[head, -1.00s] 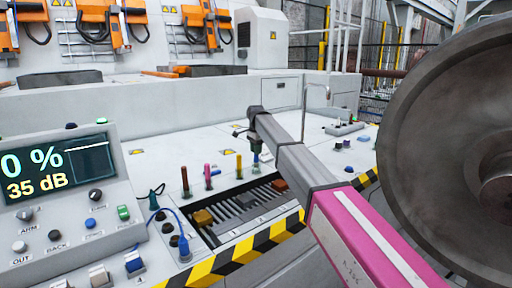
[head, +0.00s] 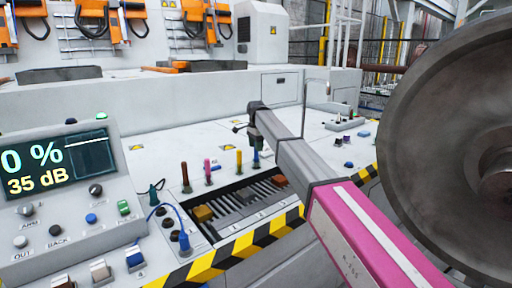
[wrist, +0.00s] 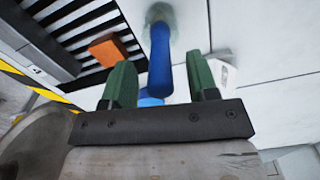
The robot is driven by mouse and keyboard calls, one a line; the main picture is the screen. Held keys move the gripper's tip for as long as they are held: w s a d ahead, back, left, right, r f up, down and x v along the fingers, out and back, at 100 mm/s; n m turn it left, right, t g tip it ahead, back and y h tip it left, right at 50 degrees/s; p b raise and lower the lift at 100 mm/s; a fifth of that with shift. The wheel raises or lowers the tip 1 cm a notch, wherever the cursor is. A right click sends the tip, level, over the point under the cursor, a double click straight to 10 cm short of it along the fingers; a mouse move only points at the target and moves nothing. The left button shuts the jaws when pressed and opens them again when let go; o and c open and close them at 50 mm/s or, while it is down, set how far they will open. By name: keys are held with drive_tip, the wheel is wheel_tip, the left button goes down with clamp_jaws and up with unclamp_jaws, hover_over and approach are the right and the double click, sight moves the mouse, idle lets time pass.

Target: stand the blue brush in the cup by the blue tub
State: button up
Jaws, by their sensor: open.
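The blue brush (head: 256,158) stands upright at the right end of a row of brushes on the white bench. In the wrist view its blue handle (wrist: 160,60) points toward me, between the two green fingers. My gripper (wrist: 161,82) is open, with a gap on each side of the handle. In the head view my gripper (head: 257,132) is just above this brush, its fingers hard to make out. Small blue items, one of them here (head: 348,165), lie to the right; I cannot tell which is the tub. I cannot make out the target cup.
Brown (head: 185,177), pink (head: 207,172) and yellow (head: 239,162) brushes stand to the left. In front is a slatted recess with a yellow block (head: 203,213) and an orange block (head: 280,181). A control panel (head: 75,190) stands left.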

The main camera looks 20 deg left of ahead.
wheel_tip(320, 180, up, 10)
drive_tip(key=shift+r, duration=0.2)
idle(1.0)
